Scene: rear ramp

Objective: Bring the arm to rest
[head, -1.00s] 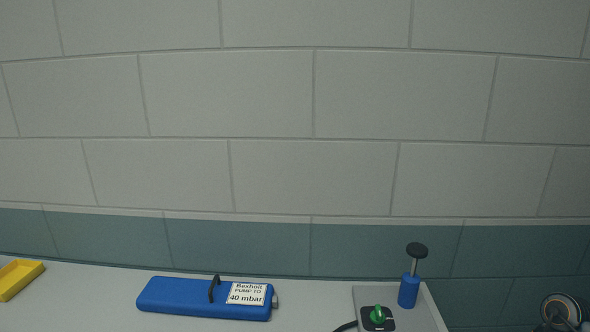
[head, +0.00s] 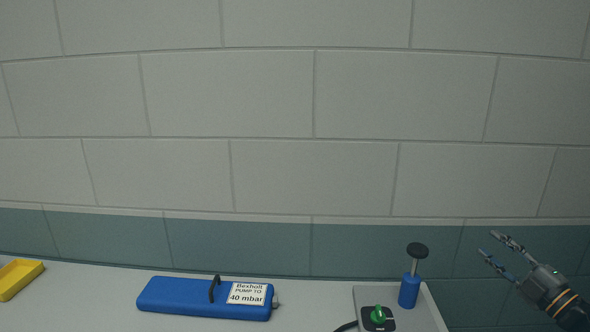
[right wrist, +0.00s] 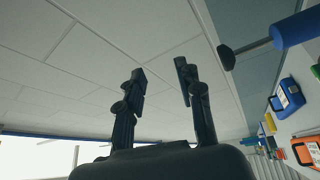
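My right gripper (head: 487,244) is at the lower right of the head view, to the right of the bench and its hand pump. Its two fingers are spread apart with nothing between them. My left gripper is in neither view.
A blue case (head: 190,297) labelled "Bexholt PUMP TO 40 mbar" lies on the bench. A blue hand pump (head: 409,291) with a black knob stands by a green rotary switch (head: 378,315). A yellow tray (head: 18,278) is at far left. An orange box (right wrist: 308,152) shows in the wrist view.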

